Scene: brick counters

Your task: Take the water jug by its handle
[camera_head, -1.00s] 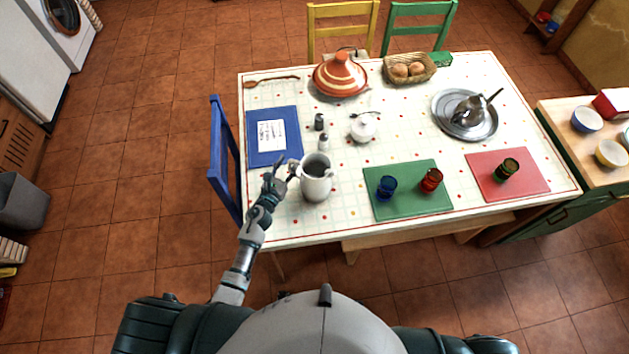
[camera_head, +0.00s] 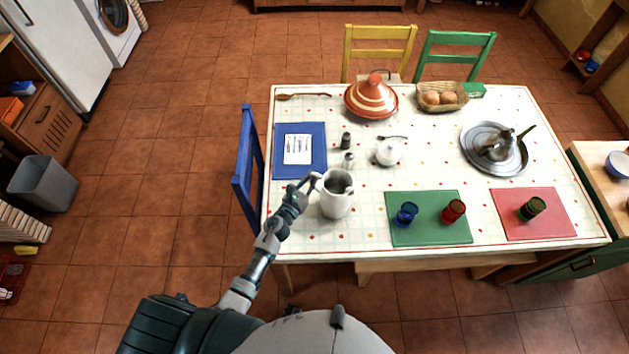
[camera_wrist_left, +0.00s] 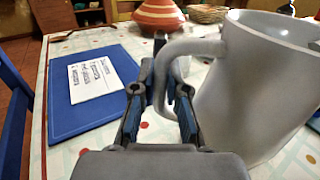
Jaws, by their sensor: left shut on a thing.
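The water jug (camera_head: 337,200) is white-grey and stands near the front left of the table. Its handle points left, towards my left gripper (camera_head: 302,187). In the left wrist view the jug (camera_wrist_left: 255,85) fills the right side, and its handle (camera_wrist_left: 182,48) passes between the two fingers of my left gripper (camera_wrist_left: 160,98). The left gripper is shut on the handle. The jug looks upright, and I cannot tell whether it touches the table. My right gripper is not in view.
A green mat (camera_head: 430,232) with a blue glass (camera_head: 406,214) and a red glass (camera_head: 453,211) lies right of the jug. A blue mat (camera_head: 285,165) with a paper lies behind left. A salt shaker (camera_head: 348,160) and white sugar bowl (camera_head: 388,152) stand behind. A blue chair (camera_head: 246,170) is at left.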

